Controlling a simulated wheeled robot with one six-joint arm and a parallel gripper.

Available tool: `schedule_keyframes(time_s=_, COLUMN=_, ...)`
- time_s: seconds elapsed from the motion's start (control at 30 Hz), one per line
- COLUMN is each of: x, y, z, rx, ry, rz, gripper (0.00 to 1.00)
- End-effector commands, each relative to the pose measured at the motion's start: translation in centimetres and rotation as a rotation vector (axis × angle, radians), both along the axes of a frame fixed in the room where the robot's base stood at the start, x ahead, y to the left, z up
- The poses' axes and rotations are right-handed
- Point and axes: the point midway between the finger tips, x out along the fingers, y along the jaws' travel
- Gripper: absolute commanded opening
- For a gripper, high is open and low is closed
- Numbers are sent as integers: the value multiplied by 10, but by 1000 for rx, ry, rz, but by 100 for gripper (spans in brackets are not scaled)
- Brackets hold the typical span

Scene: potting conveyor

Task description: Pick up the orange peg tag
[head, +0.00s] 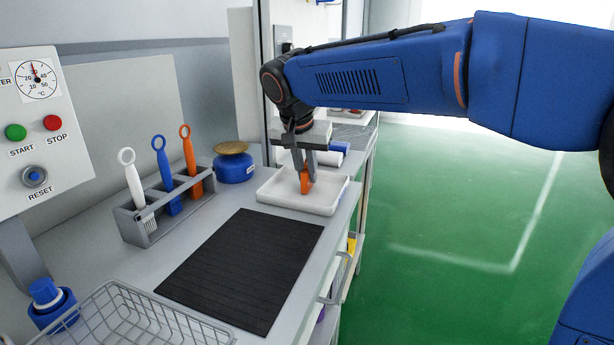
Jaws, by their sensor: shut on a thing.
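An orange peg tag (304,184) stands upright between the fingers of my gripper (304,172), low over a white tray (330,208) at the right of the bench. My gripper points down and is shut on the tag. I cannot tell whether the tag's lower end touches the tray floor. The fingers hide the tag's upper part.
A blue pot with a tan top (234,165) stands left of the tray. A black mat (243,268) and a wire basket (120,325) lie nearer. A control panel (45,125) is at left.

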Motion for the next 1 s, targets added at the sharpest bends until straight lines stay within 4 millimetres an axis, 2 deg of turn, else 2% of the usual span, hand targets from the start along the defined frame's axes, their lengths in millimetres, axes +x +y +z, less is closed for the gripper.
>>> schedule_keyframes(time_s=0.17, x=0, y=0, z=18, rx=1, ry=-2, rz=1, gripper=0)
schedule_keyframes(time_s=0.4, x=1, y=0, z=62, rx=2, ry=-2, rz=0, gripper=0)
schedule_keyframes(time_s=0.6, x=0, y=0, z=89, rx=1, ry=-1, rz=-1, gripper=0)
schedule_keyframes(time_s=0.8, x=0, y=0, z=99, rx=1, ry=0, rz=0, gripper=0)
schedule_keyframes(time_s=1.0, x=0, y=0, z=99, rx=0, ry=0, rz=0, gripper=0)
